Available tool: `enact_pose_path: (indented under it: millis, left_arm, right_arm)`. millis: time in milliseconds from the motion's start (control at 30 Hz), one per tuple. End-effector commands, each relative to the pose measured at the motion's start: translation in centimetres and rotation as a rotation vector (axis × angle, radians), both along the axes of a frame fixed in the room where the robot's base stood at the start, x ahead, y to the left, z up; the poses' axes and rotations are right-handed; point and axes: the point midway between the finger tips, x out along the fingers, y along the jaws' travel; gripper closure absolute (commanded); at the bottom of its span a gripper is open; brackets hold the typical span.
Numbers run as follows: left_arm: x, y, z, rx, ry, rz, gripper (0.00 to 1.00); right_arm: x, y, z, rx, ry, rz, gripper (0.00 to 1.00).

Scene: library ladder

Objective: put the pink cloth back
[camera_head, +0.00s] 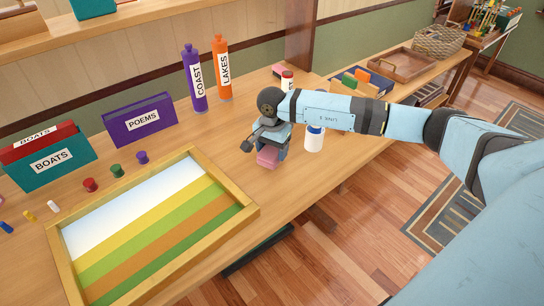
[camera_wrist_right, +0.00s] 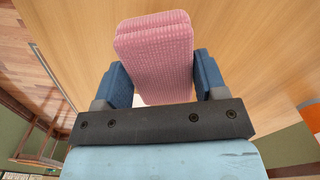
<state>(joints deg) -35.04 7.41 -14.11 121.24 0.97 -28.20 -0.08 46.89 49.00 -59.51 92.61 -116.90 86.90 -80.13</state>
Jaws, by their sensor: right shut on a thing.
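The pink cloth (camera_wrist_right: 155,60) is a folded, waffle-textured block. In the right wrist view it sits between the two blue fingers of my right gripper (camera_wrist_right: 165,80), which is shut on it. In the head view the cloth (camera_head: 267,157) shows under my right gripper (camera_head: 270,148), at or just above the wooden table (camera_head: 235,178), right of the striped tray. I cannot tell whether it touches the table. My left gripper is not in view.
The framed striped tray (camera_head: 243,212) lies left of my gripper. A white bottle with a blue cap (camera_head: 314,140) stands close on the right. Purple COAST (camera_head: 195,85) and orange LAKES (camera_head: 222,75) bottles and a purple POEMS box (camera_head: 140,120) stand behind. A wooden tray (camera_head: 402,66) is farther back.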

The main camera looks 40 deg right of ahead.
Motion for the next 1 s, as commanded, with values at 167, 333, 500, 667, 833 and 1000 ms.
enact_pose_path:
  millis: [167, 333, 500, 667, 833, 1000]
  left_arm:
    - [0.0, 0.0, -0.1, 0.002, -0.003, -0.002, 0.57]
    - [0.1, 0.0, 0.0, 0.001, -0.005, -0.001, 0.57]
    - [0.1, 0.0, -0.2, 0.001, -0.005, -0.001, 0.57]
    - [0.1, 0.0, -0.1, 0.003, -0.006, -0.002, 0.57]
    - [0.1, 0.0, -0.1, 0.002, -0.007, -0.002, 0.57]
    - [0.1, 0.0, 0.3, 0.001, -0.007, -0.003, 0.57]
  right_arm:
    - [0.0, 0.0, -2.8, 0.001, 0.003, -0.001, 0.60]
    - [0.0, 0.0, -2.9, 0.001, 0.000, 0.000, 0.60]
    - [0.0, 0.0, -3.2, 0.000, 0.001, 0.000, 0.60]
    - [0.0, 0.0, -3.3, 0.000, 0.001, 0.000, 0.12]
    - [0.0, 0.0, -3.2, 0.000, 0.001, 0.000, 0.09]
    - [0.0, 0.0, -2.9, 0.000, 0.001, 0.000, 0.09]
